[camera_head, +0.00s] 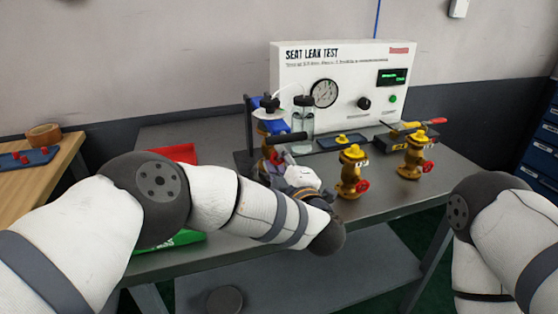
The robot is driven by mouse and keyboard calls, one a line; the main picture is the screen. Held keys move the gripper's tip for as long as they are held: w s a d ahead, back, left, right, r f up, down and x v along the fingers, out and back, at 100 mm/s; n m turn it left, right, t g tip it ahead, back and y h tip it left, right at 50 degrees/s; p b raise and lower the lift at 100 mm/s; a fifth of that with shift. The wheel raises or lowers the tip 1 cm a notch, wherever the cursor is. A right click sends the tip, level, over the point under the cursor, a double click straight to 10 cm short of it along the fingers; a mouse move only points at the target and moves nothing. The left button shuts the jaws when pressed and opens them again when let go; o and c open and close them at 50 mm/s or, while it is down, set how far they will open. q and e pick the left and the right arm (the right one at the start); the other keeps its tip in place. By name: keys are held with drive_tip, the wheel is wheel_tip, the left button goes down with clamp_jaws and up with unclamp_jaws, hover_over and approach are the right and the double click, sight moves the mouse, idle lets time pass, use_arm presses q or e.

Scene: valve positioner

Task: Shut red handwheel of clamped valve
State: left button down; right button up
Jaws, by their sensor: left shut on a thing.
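How far the handwheel is turned cannot be seen. My right arm comes in at the right edge, and its gripper is out of view.
Two loose yellow valves (351,172) (412,157) with red handwheels stand on the bench (375,205) to the right. The seat leak test panel (345,75) with gauge and display is behind, a glass jar (303,118) before it. Red and green bins are at left, partly behind my arm.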

use_arm(q)
drive_tip(key=m, duration=0.4)
drive_tip(key=shift+r+m, duration=0.1)
drive_tip(key=shift+m, duration=2.5)
drive_tip(key=c, duration=1.2)
unclamp_jaws()
drive_tip(key=shift+c, duration=0.2)
drive_tip(key=v, duration=1.2)
